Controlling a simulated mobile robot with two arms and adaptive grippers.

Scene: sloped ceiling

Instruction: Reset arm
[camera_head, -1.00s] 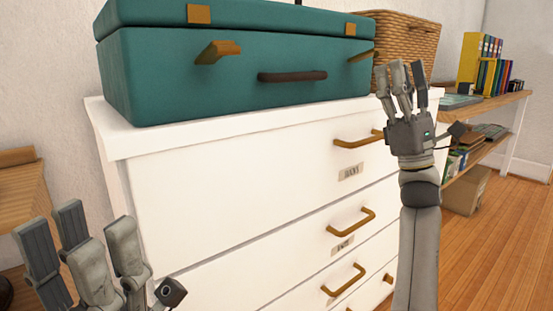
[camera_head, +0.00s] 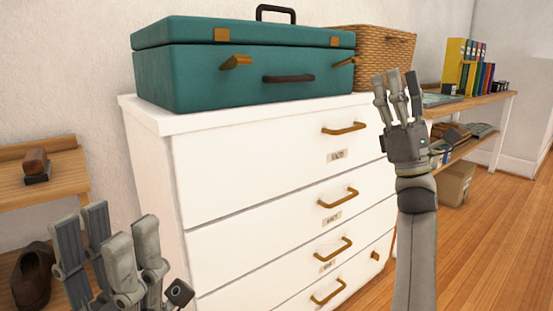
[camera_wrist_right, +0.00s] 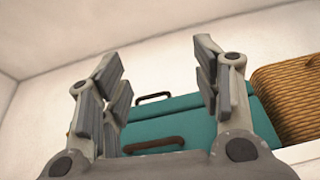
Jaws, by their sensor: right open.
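My left gripper (camera_head: 112,255) is at the lower left of the head view, in front of the dresser's left side. Its fingers point up and are spread, with nothing between them. My right gripper (camera_head: 397,98) is raised at the right, in front of the dresser's right end. Its fingers point up, open and empty. In the right wrist view the right gripper (camera_wrist_right: 160,95) shows its fingers apart, with the teal suitcase (camera_wrist_right: 180,110) behind them. Neither gripper is seen touching anything.
The closed teal suitcase (camera_head: 200,75) and a wicker basket (camera_head: 385,50) stand on a white dresser (camera_head: 230,170) with several shut drawers. A wooden desk (camera_head: 480,107) with binders (camera_head: 462,62) is at the right. A wooden rack (camera_head: 50,180) with shoes (camera_head: 32,275) is at the left. The right floor is open.

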